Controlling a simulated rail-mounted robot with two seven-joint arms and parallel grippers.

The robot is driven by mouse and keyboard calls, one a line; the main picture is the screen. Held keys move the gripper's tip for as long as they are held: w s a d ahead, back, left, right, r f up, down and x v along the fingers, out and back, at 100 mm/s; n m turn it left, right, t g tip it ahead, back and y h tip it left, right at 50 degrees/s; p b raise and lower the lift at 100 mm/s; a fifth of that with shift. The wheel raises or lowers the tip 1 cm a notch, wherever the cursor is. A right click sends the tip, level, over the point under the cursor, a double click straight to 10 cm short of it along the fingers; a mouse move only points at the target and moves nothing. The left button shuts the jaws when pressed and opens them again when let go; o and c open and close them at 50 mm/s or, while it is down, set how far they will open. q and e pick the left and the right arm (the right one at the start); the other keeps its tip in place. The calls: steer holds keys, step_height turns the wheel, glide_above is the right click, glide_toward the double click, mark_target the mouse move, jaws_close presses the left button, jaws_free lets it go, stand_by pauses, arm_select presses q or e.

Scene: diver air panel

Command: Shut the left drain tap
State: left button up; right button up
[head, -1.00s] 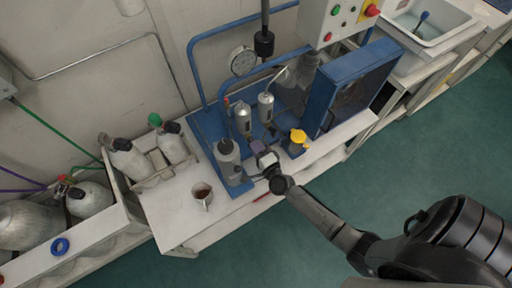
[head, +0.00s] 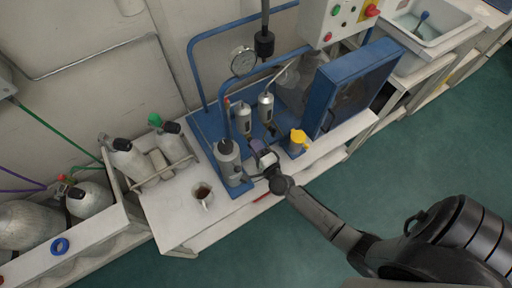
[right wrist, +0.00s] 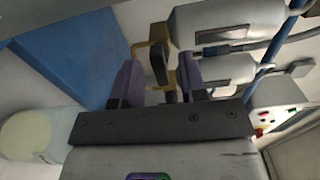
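Two grey filter cylinders stand side by side on the blue panel frame, the left one (head: 243,120) and the right one (head: 266,107). In the right wrist view, the left cylinder (right wrist: 225,25) is uppermost, with a brass drain tap (right wrist: 139,48) at its lower end. The tap's black lever (right wrist: 159,64) runs up and down in that picture. My right gripper (head: 260,152) is at the cylinders' lower ends. In the right wrist view its purple fingers (right wrist: 160,82) are apart, one each side of the lever, with gaps showing. The right tap is largely hidden. My left gripper is out of view.
A larger grey cylinder (head: 229,163) stands close left of my right gripper, and a yellow-topped blue post (head: 298,140) to its right. A mug (head: 202,195) sits on the bench's front left. Open floor lies in front.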

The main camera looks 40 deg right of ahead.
steer(key=s+a+p, duration=0.1)
steer(key=s+a, duration=0.1)
steer(key=s, duration=1.1)
steer(key=shift+s+a, duration=0.3)
